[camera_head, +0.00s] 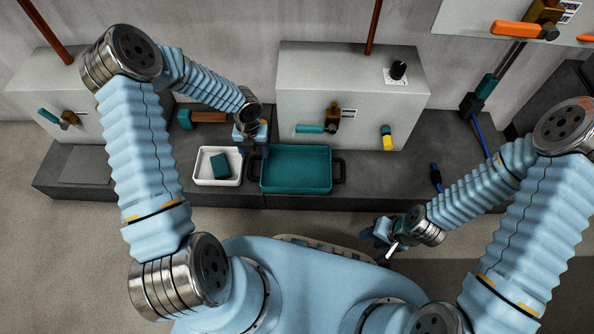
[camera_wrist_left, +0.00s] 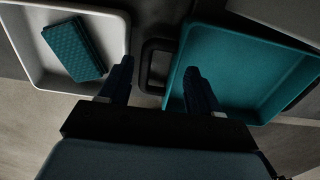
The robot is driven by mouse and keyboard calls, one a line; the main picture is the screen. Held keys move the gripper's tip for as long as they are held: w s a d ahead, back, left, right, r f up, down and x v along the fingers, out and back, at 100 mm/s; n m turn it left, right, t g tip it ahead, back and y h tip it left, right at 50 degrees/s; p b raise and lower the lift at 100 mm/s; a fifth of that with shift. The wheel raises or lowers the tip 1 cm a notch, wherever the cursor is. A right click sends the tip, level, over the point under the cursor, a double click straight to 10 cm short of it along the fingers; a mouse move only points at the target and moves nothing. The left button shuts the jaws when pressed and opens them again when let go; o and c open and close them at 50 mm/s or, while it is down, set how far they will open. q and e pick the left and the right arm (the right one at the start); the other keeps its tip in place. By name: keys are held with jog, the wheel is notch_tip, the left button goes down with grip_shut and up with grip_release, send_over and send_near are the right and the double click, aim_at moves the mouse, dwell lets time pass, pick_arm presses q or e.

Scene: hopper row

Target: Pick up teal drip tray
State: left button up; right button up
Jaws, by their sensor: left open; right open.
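The teal drip tray (camera_head: 296,187) is a shallow rectangular tray with dark loop handles at its two ends. It sits on the dark ledge below the middle hopper box. My left gripper (camera_head: 254,143) is above the tray's left end. In the left wrist view the tray (camera_wrist_left: 235,75) is on the right, and its left handle (camera_wrist_left: 146,72) shows between my open left fingertips (camera_wrist_left: 159,68). The jaws hold nothing; I cannot tell how far above the handle they are. My right gripper (camera_head: 382,238) is open near the ledge's front edge, away from the tray.
A white tray (camera_head: 203,181) with a teal sponge-like block (camera_head: 221,166) stands close left of the drip tray. The middle hopper box (camera_head: 345,98), with a teal-handled valve (camera_head: 311,129), stands behind it. A dark blue-handled tool (camera_head: 436,178) lies to the right. The ledge between is clear.

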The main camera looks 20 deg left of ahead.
aim_at(258, 165)
pick_arm(q)
notch_tip(258, 165, down, 5)
jog(key=shift+f+b, duration=0.1)
jog(key=shift+b, duration=0.75)
jog(key=c, duration=1)
jog(key=shift+r, duration=0.6)
jog(key=shift+c, duration=0.2)
notch_tip(258, 165, up, 3)
jog(key=shift+f+p, duration=0.2)
jog(key=shift+p, duration=0.45)
jog(key=s+d+r+p, duration=0.1)
jog(key=s+d+r, duration=0.1)
jog(key=s+r, duration=0.7)
jog(key=s, duration=0.5)
jog(key=shift+r+p, duration=0.2)
jog(key=shift+p, duration=0.2)
